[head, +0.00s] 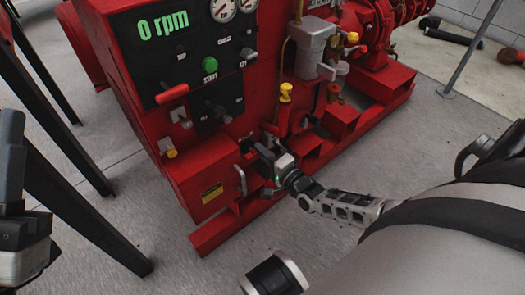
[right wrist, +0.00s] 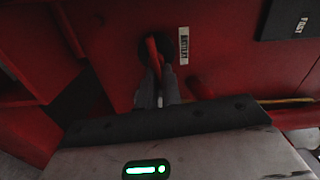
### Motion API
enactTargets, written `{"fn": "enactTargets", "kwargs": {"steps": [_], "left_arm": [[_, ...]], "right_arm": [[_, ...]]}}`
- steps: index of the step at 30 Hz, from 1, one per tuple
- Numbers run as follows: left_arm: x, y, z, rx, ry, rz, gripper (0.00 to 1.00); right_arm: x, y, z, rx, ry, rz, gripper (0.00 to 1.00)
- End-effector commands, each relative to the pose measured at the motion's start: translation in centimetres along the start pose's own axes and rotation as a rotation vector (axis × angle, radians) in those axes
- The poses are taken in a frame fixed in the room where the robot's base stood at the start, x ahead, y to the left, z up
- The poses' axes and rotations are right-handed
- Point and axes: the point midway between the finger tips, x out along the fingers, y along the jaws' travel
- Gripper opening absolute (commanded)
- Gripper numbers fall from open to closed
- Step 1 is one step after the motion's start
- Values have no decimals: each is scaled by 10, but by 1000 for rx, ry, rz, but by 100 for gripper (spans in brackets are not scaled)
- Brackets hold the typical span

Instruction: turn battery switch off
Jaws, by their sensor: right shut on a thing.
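The battery switch (right wrist: 152,52) shows in the right wrist view as a narrow red handle on a dark round base, beside a small white label (right wrist: 183,46) on the red panel. My right gripper (right wrist: 158,88) is shut on the handle, one finger on each side. In the head view my right gripper (head: 256,148) reaches the lower right part of the red pump cabinet (head: 195,180) and largely hides the switch. Part of my left arm's end (head: 22,225) shows at the left edge of the head view, and its jaws cannot be made out.
The black control panel (head: 185,55) reads "0 rpm" and carries gauges, a green button (head: 209,64) and a red handle (head: 172,93). A metal grab handle (head: 240,181) is just below left of my right gripper. Dark table legs (head: 75,205) stand at left. Grey floor (head: 320,250) is open in front.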

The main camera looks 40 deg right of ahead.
Motion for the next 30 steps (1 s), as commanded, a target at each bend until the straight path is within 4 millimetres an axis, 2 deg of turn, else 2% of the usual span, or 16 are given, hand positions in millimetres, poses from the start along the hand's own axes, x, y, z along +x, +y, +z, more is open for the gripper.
{"fn": "enactTargets", "kwargs": {"steps": [9,24,27,30], "left_arm": [[-1,0,1,-3,-3,0,36],[-1,1,1,-4,-5,0,36],[-1,1,1,-4,-5,0,36],[-1,1,1,-4,-5,0,36]], "right_arm": [[-1,3,1,106,-1,2,0],[-2,3,1,126,-1,2,0],[-1,3,1,125,-1,2,28],[-1,3,1,125,-1,2,28]]}}
